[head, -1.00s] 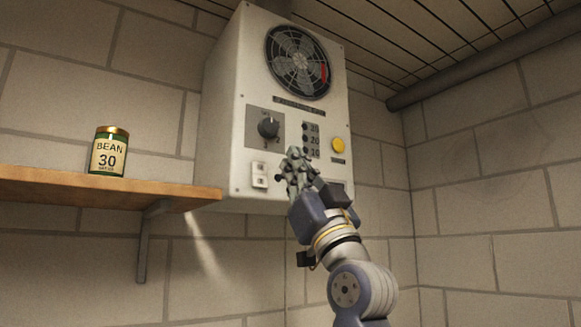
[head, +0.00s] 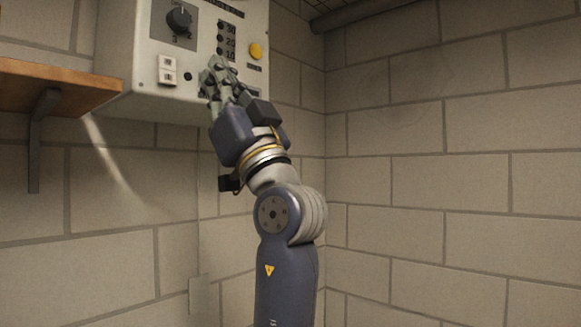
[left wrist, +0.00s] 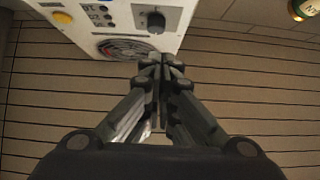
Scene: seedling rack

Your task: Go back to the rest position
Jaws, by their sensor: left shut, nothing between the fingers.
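My left gripper (head: 216,80) is raised in front of the lower part of a white wall control box (head: 125,85). In the left wrist view its fingers (left wrist: 162,65) are together with nothing between them. That view shows the box (left wrist: 190,10) upside down, with its dark knob (left wrist: 155,20), yellow button (left wrist: 62,17) and round fan (left wrist: 125,48). In the head view the knob (head: 179,19) and yellow button (head: 256,50) are clear of the fingers. Whether the fingertips touch the box cannot be told. My right gripper is not in view.
A wooden shelf (head: 50,85) on a dark bracket (head: 37,130) is at the left of the box. The jar (left wrist: 305,8) shows at the top right in the left wrist view. Block walls (head: 440,150) meet in a corner; a pipe (head: 360,15) runs along the top.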

